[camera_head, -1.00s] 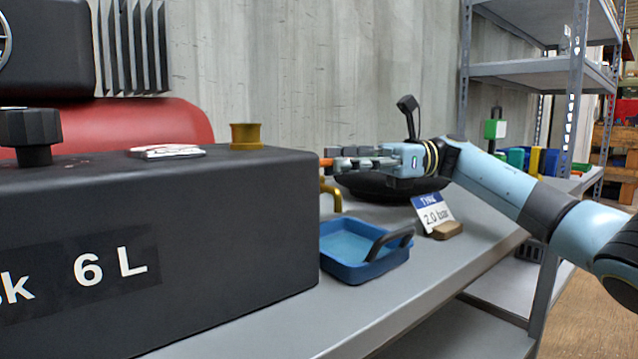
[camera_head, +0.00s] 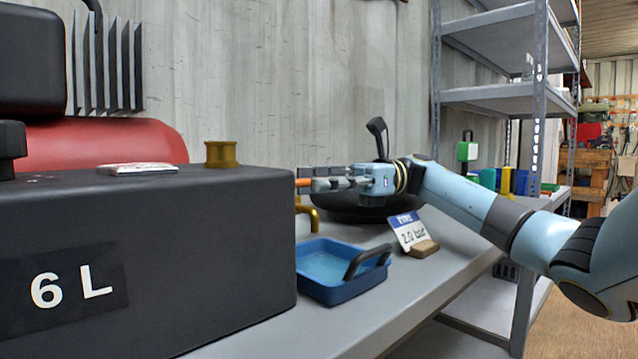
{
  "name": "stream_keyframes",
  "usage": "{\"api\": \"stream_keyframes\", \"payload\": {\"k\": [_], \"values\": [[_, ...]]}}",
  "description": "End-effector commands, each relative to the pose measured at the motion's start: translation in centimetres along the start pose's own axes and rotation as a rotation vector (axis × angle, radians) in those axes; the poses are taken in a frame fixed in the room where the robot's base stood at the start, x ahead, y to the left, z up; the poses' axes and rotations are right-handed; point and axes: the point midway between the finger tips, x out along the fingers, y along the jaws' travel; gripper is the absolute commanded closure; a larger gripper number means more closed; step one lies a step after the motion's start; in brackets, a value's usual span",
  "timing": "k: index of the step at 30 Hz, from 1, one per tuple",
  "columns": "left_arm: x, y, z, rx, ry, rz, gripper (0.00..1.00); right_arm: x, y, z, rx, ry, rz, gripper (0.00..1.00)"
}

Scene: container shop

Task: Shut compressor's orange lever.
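The compressor shows as a large black box (camera_head: 150,250) marked "6 L" at the left, with a red tank (camera_head: 100,142) behind it. A small orange piece, seemingly the orange lever (camera_head: 303,183), shows just past the box's right edge. A brass pipe (camera_head: 313,218) bends down below it. My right gripper (camera_head: 316,179) reaches in from the right, its fingers pointing left at the orange piece. I cannot tell whether they touch it or how far they are apart. The box hides the rest of the lever. My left gripper is out of view.
A metal shelf (camera_head: 500,97) stands at the right.

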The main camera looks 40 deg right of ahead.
Motion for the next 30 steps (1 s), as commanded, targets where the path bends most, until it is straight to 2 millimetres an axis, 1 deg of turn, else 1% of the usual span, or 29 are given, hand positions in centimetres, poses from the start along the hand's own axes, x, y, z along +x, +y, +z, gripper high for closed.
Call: {"api": "stream_keyframes", "payload": {"k": [8,10,13,18,21,25,30], "values": [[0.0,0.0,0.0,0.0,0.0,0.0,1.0,0.0,0.0,0.0,0.0,0.0,0.001,0.54],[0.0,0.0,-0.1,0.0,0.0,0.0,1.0,-0.4,0.0,0.0,0.001,0.0,0.001,0.54],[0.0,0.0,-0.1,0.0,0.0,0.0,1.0,-1.7,-0.1,0.0,0.003,0.001,-0.001,0.54],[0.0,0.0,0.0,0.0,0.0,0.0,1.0,-4.8,-0.1,0.0,0.003,0.001,-0.003,0.54],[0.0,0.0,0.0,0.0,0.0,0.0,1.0,-6.2,-0.1,0.0,0.001,0.0,-0.001,0.54],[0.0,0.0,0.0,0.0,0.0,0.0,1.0,-7.3,-0.1,0.0,0.001,-0.001,0.0,0.54],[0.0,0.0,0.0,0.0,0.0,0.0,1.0,-7.5,0.0,0.0,0.0,-0.001,0.002,0.54]]}}
